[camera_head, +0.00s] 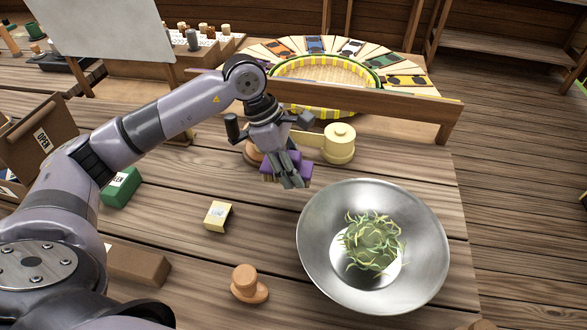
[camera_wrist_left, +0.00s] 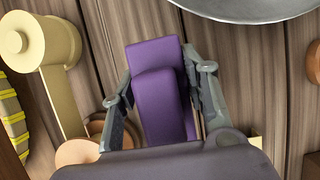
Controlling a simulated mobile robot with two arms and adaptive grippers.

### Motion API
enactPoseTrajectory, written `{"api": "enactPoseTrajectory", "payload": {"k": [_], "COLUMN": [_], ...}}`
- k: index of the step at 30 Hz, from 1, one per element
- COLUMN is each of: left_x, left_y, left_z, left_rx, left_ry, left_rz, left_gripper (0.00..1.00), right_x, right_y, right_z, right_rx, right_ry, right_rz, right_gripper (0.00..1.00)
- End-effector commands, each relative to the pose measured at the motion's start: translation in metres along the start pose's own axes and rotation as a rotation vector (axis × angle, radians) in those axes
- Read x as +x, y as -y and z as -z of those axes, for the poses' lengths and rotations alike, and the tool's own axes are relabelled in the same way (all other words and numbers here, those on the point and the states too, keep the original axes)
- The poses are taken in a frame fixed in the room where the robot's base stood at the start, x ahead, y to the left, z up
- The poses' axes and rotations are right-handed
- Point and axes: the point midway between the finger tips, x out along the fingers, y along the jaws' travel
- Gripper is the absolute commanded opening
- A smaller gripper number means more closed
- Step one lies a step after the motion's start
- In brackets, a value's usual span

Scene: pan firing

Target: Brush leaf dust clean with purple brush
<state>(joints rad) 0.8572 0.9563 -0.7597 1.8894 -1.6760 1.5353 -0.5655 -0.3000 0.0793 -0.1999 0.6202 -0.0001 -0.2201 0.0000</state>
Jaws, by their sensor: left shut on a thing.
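My left gripper (camera_head: 290,178) is shut on the purple brush (camera_head: 268,168) and holds it over the wooden table, left of the pan. In the left wrist view the brush (camera_wrist_left: 158,90) sits between the two fingers (camera_wrist_left: 160,105). A wide metal pan (camera_head: 425,265) stands at the right of the table, and its rim (camera_wrist_left: 245,14) shows at the top of the wrist view. A tangled heap of green leaves (camera_head: 372,243) lies in the pan. I cannot make out any separate leaf dust. My right gripper is not in view.
A pale yellow pot with a handle (camera_head: 339,144) stands behind the brush. A small yellow block (camera_head: 218,216), a green box (camera_head: 121,187) and an orange-brown knobbed piece (camera_head: 248,284) are on the table. A raised wooden rail (camera_head: 370,101) runs along the back.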

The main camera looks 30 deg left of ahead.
Motion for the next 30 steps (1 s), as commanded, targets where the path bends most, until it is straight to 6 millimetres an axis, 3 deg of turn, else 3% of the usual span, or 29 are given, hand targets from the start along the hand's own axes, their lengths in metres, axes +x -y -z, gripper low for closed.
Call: {"api": "enactPoseTrajectory", "payload": {"k": [8,19,30], "left_x": [-0.001,-0.027,-0.027], "left_y": [0.000,0.000,0.000], "left_z": [0.000,-0.011,-0.011], "left_rx": [0.000,0.000,0.000], "left_ry": [0.000,0.000,0.000], "left_rz": [0.000,-0.001,0.000], "left_gripper": [0.15,0.15,0.15], "right_x": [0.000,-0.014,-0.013], "right_y": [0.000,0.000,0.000], "right_z": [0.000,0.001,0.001], "right_rx": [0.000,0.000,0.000], "right_ry": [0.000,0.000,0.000], "right_rz": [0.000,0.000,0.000], "right_gripper": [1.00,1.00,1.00]}}
